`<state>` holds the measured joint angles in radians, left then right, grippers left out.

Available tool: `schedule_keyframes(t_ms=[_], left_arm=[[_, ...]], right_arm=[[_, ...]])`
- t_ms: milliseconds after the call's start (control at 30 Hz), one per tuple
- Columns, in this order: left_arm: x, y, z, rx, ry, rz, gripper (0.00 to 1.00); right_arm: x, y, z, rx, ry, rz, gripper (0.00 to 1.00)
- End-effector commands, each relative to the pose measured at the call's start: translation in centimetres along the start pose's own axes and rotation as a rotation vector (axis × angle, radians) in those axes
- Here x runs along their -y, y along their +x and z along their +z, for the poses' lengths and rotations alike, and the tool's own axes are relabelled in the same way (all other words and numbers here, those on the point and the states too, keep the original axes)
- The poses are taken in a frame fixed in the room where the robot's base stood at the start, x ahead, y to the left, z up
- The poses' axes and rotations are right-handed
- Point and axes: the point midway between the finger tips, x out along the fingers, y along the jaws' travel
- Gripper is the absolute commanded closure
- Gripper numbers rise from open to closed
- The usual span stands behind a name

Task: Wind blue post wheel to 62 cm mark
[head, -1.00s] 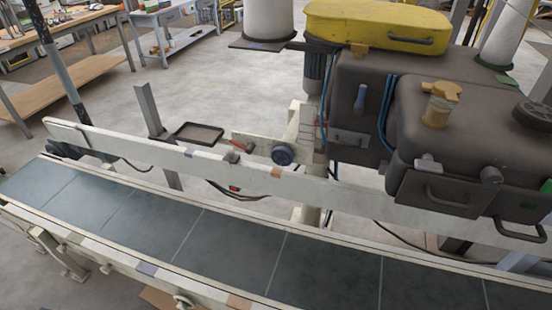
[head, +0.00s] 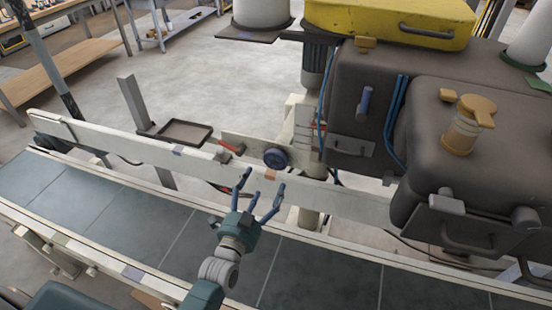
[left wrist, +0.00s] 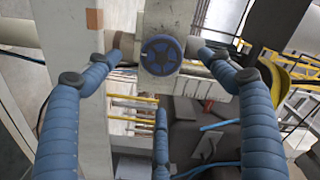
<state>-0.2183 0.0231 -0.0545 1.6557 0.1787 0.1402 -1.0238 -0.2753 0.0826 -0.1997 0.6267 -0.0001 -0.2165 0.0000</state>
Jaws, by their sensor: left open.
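The blue wheel (head: 275,158) sits on the pale post behind the conveyor's side rail, beside a red-handled lever (head: 230,147). My left gripper (head: 258,186) is open and empty, with its blue fingers spread over the rail, short of the wheel and apart from it. In the left wrist view the wheel (left wrist: 161,55) shows face-on at the upper middle, between and beyond the two upper fingertips. A scale on the post (head: 308,130) is too small to read. My right gripper is not in view.
The conveyor belt (head: 130,212) and its pale side rail (head: 110,138) run below and before the wheel. The dark machine housing (head: 440,140) stands close on the right. A shallow dark tray (head: 184,133) is left of the post.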

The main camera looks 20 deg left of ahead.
Motion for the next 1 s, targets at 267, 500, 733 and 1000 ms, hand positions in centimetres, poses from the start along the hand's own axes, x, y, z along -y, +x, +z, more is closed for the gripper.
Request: schedule_keyframes(t_ms=[267,500,733,1000], left_arm=[[0.1,4.5,-0.1,0.0,0.0,0.0,0.2],[-0.1,8.6,0.0,0.0,0.0,0.002,0.2],[-0.1,10.4,0.1,0.002,0.0,0.004,0.2],[-0.1,10.5,0.1,0.002,0.0,0.004,0.2]], right_arm=[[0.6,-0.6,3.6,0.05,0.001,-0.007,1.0],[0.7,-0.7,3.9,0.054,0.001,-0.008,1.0],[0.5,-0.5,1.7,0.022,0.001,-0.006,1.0],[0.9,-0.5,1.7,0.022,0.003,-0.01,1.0]])
